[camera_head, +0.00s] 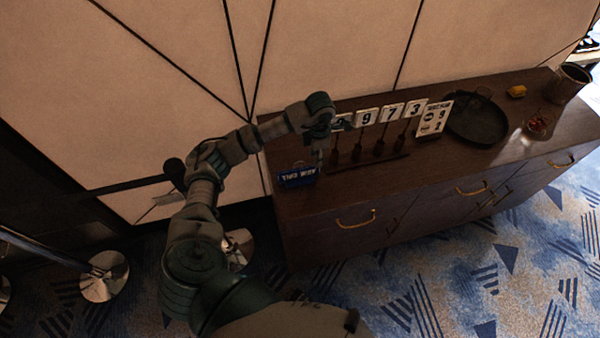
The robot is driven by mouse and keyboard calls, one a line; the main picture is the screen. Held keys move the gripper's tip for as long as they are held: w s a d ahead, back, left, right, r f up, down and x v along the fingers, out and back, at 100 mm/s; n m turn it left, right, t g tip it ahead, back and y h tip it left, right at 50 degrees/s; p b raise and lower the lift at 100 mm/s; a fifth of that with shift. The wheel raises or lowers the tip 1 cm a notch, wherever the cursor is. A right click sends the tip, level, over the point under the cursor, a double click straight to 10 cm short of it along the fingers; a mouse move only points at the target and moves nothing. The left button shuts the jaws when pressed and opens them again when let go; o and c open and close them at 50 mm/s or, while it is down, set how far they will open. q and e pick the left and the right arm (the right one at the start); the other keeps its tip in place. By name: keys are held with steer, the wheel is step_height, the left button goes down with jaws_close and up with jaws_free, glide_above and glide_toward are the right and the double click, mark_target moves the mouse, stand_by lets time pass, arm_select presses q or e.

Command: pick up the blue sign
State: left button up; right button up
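The blue sign (297,177) with white lettering stands near the left end of the dark wooden cabinet top. My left arm reaches in from the bottom and bends over to the cabinet. My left gripper (318,152) points down at the sign's upper right edge. Its fingers are small and dark here, so I cannot tell whether they are open or closed, or whether they touch the sign. My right gripper is not in view.
Numbered white cards (391,113) on a dark stand are just right of my gripper. A white card (434,118), a black tray (477,120), a small bowl (538,125) and a bucket (569,83) stand farther right. Stanchion bases (104,276) are at left.

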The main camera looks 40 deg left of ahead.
mark_target(315, 169)
arm_select(q)
steer(key=f, duration=0.3)
steer(key=shift+a, duration=0.35)
steer(key=f, duration=0.2)
steer(key=f+p, duration=0.1)
steer(key=f, duration=0.2)
steer(key=shift+w+d+f, duration=0.1)
steer(key=shift+d, duration=0.1)
steer(key=shift+a, duration=0.15)
jaws_close()
